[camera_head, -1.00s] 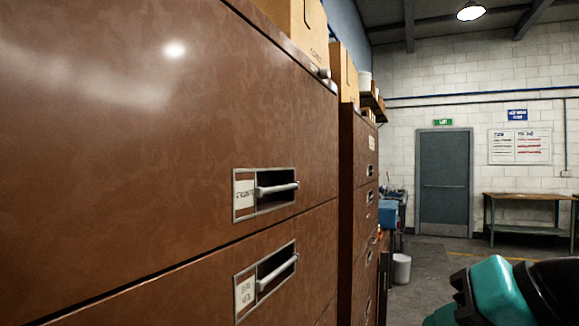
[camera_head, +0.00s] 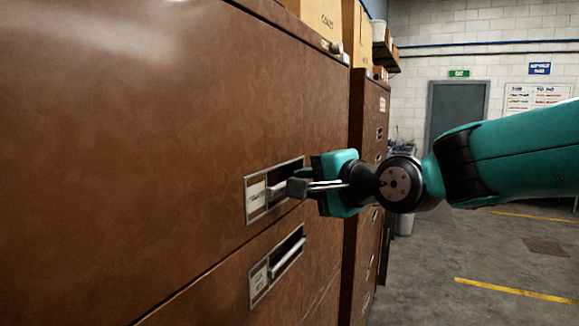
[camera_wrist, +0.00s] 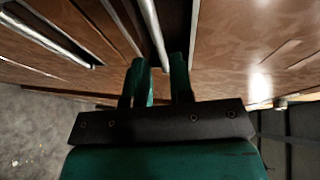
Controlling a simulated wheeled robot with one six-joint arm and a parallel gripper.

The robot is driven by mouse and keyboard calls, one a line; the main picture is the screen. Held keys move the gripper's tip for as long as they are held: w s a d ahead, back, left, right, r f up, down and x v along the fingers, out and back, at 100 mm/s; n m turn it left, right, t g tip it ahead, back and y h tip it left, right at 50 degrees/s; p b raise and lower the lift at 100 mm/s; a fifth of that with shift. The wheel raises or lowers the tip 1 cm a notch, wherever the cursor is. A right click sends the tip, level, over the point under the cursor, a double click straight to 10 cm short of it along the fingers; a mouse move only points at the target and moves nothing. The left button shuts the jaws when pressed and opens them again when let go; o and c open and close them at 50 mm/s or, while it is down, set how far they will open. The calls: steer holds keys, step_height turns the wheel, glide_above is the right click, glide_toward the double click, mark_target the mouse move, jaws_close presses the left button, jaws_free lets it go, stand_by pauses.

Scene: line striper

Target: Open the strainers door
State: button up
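The brown cabinet (camera_head: 180,130) fills the left of the head view. Its upper front has a recessed pale bar handle (camera_head: 279,189) with a label plate (camera_head: 257,200) too small to read surely. My gripper (camera_head: 299,186) is at the right end of this handle and hides part of it. In the wrist view my gripper (camera_wrist: 160,72) has its two fingers apart, and the pale bar (camera_wrist: 151,28) runs down to the gap between the tips. Whether they touch it, I cannot tell. The cabinet front looks closed.
A similar lower handle (camera_head: 288,252) sits just below. Cardboard boxes (camera_head: 318,18) stand on the cabinet top. Another brown cabinet (camera_head: 367,115) stands beyond. Open concrete floor (camera_head: 430,265) with yellow lines lies to the right.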

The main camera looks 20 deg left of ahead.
steer(key=p+x, duration=0.1)
steer(key=x, duration=0.4)
steer(key=shift+p, duration=0.4)
jaws_close()
steer(key=shift+d, duration=0.15)
